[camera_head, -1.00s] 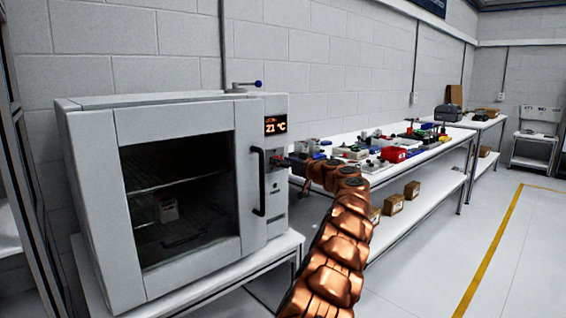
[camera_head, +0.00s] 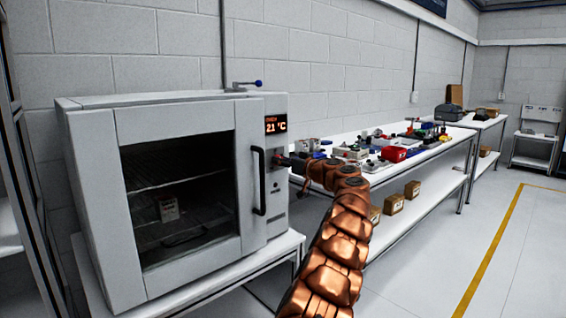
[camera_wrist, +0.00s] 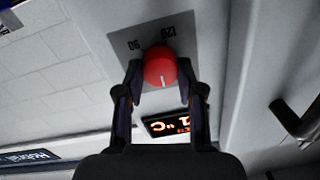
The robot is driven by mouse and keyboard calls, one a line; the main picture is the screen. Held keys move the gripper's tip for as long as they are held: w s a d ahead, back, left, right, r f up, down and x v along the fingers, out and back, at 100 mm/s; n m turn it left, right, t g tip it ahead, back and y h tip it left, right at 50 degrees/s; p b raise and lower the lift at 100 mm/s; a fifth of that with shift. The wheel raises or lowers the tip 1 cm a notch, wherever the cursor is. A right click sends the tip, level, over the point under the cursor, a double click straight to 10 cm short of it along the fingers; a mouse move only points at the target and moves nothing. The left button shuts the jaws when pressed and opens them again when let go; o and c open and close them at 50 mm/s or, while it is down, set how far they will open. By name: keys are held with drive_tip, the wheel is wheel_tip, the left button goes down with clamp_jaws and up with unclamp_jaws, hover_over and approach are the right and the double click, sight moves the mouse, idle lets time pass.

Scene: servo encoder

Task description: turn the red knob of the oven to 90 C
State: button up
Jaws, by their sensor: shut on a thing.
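The white oven (camera_head: 92,205) stands at the left in the head view with its glass door closed. Its display (camera_head: 276,124) reads 21 °C. In the wrist view, which looks upside down, the round red knob (camera_wrist: 160,67) sits on a grey dial plate with "90" and "120" marks. The knob's white pointer line points down in that picture, toward the display (camera_wrist: 170,124), away from both marks. My gripper (camera_wrist: 160,76) is shut on the knob, one finger at each side. In the head view my gripper (camera_head: 287,162) is small at the oven's front panel, and the knob cannot be made out.
The black door handle (camera_head: 258,182) stands out just left of my gripper. A labelled item (camera_head: 169,209) is inside the oven. A workbench (camera_head: 440,147) with several small parts runs along the wall to the right. The floor at the right is clear.

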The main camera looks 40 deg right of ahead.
drive_tip(key=shift+m, duration=0.3)
drive_tip(key=shift+a+f+m+h+p, duration=0.1)
drive_tip(key=shift+m+h+p, duration=0.2)
drive_tip(key=shift+m+p, duration=3.2)
drive_tip(key=shift+d+f+m+h+p, duration=0.25)
drive_tip(key=shift+m+p, duration=0.7)
drive_tip(key=shift+m, duration=4.95)
drive_tip(key=shift+a+m+h+p, duration=0.3)
drive_tip(key=shift+m+p, duration=1.95)
drive_tip(key=shift+m, duration=2.45)
drive_tip(key=o, duration=1.1)
drive_tip(key=shift+o, duration=0.2)
